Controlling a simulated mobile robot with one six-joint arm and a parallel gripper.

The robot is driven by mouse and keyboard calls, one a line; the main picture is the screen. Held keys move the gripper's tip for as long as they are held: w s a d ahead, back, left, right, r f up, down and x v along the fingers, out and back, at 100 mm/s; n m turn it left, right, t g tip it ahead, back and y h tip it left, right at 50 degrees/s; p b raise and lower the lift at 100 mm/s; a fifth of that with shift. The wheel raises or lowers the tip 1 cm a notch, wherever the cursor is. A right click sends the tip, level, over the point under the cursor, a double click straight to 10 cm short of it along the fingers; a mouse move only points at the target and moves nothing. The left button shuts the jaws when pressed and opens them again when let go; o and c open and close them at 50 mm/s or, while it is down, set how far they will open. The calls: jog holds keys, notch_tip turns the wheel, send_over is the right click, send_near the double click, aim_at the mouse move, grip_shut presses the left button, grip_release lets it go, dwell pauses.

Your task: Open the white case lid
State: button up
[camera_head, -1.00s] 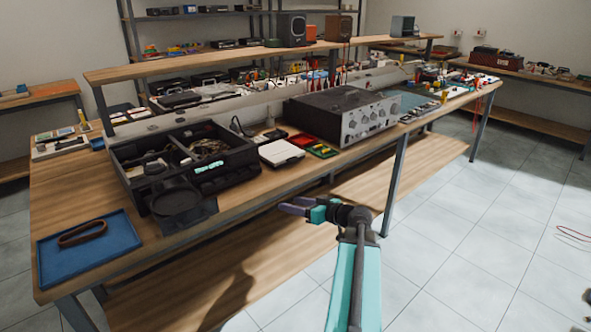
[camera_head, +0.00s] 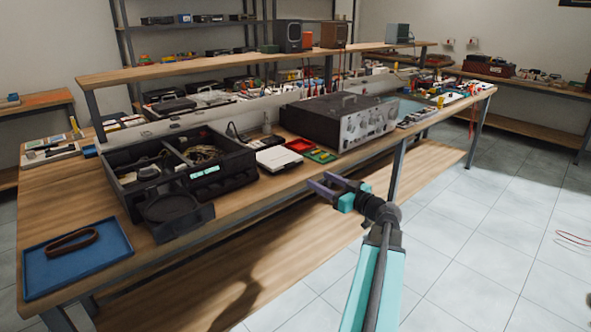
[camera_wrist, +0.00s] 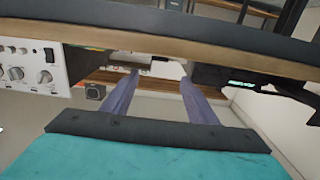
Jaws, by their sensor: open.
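The white case (camera_head: 279,158) is a small, flat white box on the workbench, between the black open box and the silver-fronted amplifier. Its lid looks shut. My gripper (camera_head: 320,184) is in front of the bench edge, to the lower right of the case and apart from it. The jaws are open and empty, with both purple fingers spread in the wrist view (camera_wrist: 152,78). The wrist view is upside down and shows the bench edge across the top; I cannot clearly make out the case there.
The black box (camera_head: 218,190) with cables stands left of the case. Small red and green trays (camera_head: 318,156) and the amplifier (camera_head: 345,118) stand on its right. A blue tray (camera_head: 105,266) holds a brown loop. The bench edge (camera_head: 258,206) lies between gripper and case.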

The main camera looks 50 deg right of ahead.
aim_at(296, 174)
jog(key=w, duration=0.9)
jog(key=w+d, duration=0.1)
jog(key=w, duration=0.3)
jog(key=shift+w+p, duration=0.15)
jog(key=shift+p, duration=0.2)
jog(key=shift+c, duration=0.3)
